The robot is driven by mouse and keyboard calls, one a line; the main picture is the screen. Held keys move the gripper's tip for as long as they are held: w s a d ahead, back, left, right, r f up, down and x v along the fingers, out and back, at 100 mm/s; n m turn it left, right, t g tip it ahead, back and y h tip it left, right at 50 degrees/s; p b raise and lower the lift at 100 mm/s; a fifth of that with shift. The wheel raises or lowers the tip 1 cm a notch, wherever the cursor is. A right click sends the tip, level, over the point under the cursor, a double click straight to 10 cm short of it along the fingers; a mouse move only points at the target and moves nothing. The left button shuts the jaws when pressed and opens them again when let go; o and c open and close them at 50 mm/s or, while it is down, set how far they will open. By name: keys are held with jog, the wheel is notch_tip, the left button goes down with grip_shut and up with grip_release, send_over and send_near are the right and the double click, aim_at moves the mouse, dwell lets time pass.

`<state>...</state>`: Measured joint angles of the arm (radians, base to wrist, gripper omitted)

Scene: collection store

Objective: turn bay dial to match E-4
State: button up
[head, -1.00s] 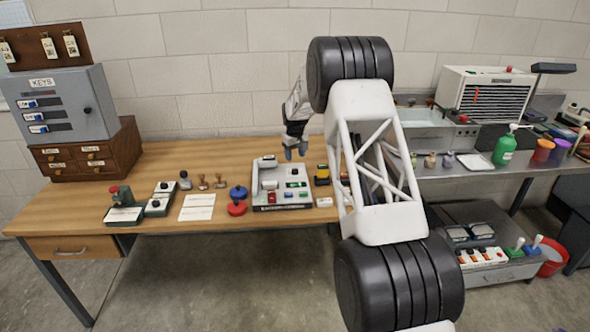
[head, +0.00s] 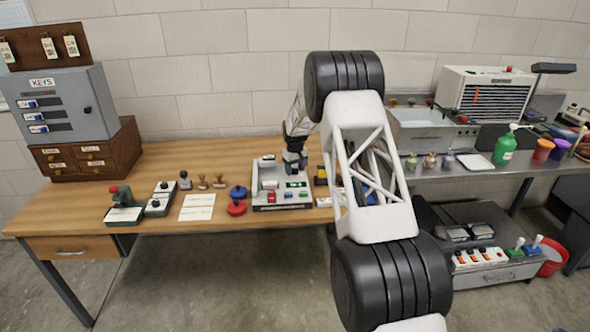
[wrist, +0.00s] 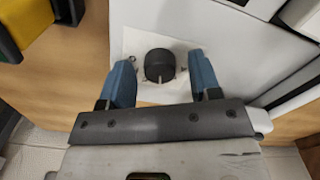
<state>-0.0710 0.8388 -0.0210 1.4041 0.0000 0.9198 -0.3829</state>
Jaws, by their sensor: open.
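The bay dial, a dark round knob (wrist: 160,66) on a white plate, shows in the wrist view on the grey control panel (wrist: 225,45). My gripper (wrist: 161,72) is open, with one blue finger on each side of the knob and a visible gap to each. I cannot tell how deep the fingers reach along it. In the head view my gripper (head: 294,160) is at the back right part of the panel (head: 259,196) and hides the dial there. The dial's markings and any E-4 label are too small to read.
A yellow and black object (head: 321,174) stands close to the panel's right side; it also shows in the wrist view (wrist: 48,38). A red knobbed item (head: 237,208) and a blue one (head: 238,192) stand to the left. A white sheet (head: 197,207) lies further left.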

jog(key=shift+c, duration=0.4)
jog(key=c, duration=0.8)
jog(key=shift+c, duration=0.2)
jog(key=shift+m, duration=3.2)
jog(key=o, duration=0.9)
jog(key=shift+r, duration=0.1)
